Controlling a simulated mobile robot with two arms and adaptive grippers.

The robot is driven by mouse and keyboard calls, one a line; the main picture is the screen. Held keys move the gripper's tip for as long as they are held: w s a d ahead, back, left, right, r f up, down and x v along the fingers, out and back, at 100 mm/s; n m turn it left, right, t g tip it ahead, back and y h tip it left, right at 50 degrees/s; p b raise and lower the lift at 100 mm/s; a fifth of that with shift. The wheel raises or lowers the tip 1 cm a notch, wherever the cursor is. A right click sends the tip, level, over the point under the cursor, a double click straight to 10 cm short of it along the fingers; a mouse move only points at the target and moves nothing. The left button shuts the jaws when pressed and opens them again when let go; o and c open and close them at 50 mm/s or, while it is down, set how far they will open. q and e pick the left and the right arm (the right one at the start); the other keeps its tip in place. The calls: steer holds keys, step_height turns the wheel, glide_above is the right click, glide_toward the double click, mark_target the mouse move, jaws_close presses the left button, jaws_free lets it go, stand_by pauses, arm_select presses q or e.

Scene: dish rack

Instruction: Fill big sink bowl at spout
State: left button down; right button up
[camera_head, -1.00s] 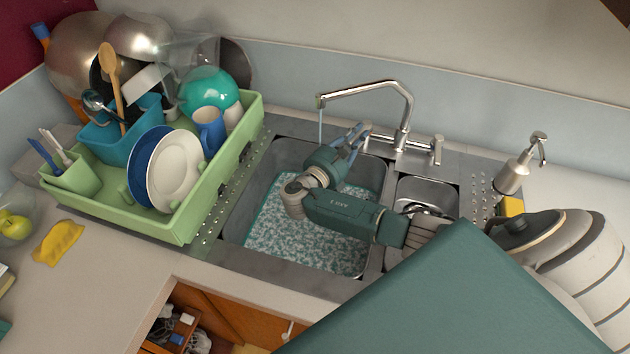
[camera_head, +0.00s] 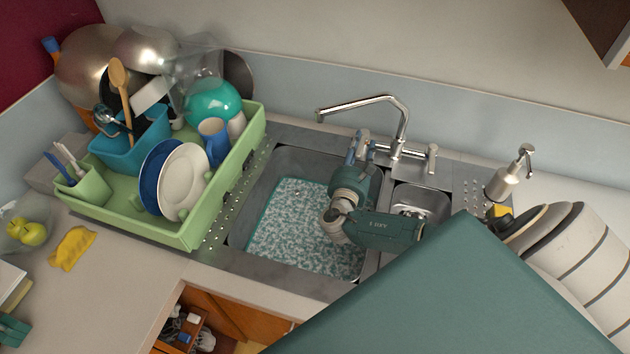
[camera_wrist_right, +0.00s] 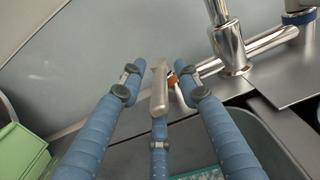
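The big sink bowl (camera_head: 262,180) is the left basin, with a speckled teal-and-white mat (camera_head: 290,235) on its floor. I cannot tell how much water is in it. The chrome spout (camera_head: 355,103) reaches left over this bowl's back edge, and no stream shows below its tip. My right gripper (camera_head: 358,145) is at the back of the bowl, by the tap's left side. In the right wrist view its blue fingers (camera_wrist_right: 170,75) are spread around a metal tap lever (camera_wrist_right: 159,88); contact is unclear. My left gripper is not in view.
A green dish rack (camera_head: 215,190) with plates, a cup and pans fills the left counter. The small sink bowl (camera_head: 432,201) is at the right. A soap dispenser (camera_head: 503,182) and a stack of striped dishes (camera_head: 585,250) stand farther right. A yellow cloth (camera_head: 72,248) lies front left.

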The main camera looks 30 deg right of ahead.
mark_target(358, 157)
steer(key=shift+p+v, duration=0.4)
steer(key=shift+v, duration=0.55)
steer(key=shift+a, duration=0.1)
steer(key=shift+s+a+p, duration=0.4)
steer(key=shift+p, duration=0.05)
steer(key=shift+p+v, duration=0.95)
steer(key=shift+v, duration=1.35)
steer(key=shift+a, duration=0.1)
steer(key=shift+a+f, duration=0.1)
